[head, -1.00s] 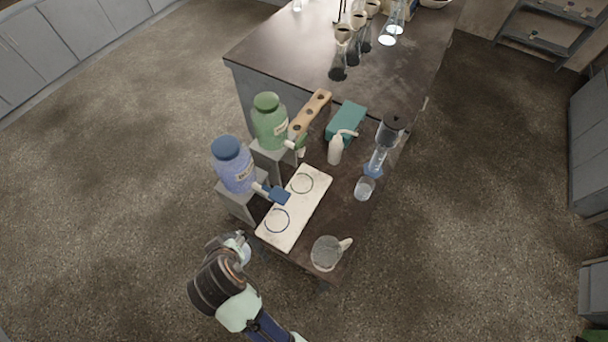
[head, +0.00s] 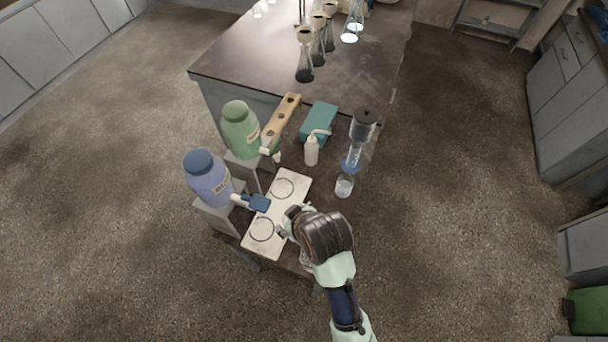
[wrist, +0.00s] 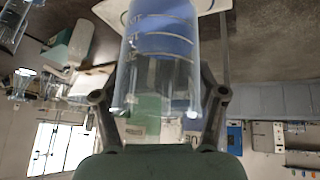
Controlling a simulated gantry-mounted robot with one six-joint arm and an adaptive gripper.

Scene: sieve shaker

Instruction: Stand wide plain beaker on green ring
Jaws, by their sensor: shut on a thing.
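In the wrist view a clear beaker (wrist: 150,75) with graduation marks sits between the two fingers of my gripper (wrist: 160,95), which is shut on it. Blue fills its lower part in that view; I cannot tell whether it is contents or something seen through the glass. In the head view my gripper (head: 291,222) is over the right edge of the white board (head: 265,212), beside the rings. The green ring (head: 282,188) is on the board's far half and looks empty. The blue ring (head: 262,229) is on the near half, also empty. My wrist mostly hides the held beaker here.
A blue jar (head: 208,182) and a green jar (head: 240,130) with taps stand left of the board. A small beaker (head: 344,187), white wash bottle (head: 312,152) and teal box (head: 319,122) stand beyond. My arm hides most of the table's near right corner.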

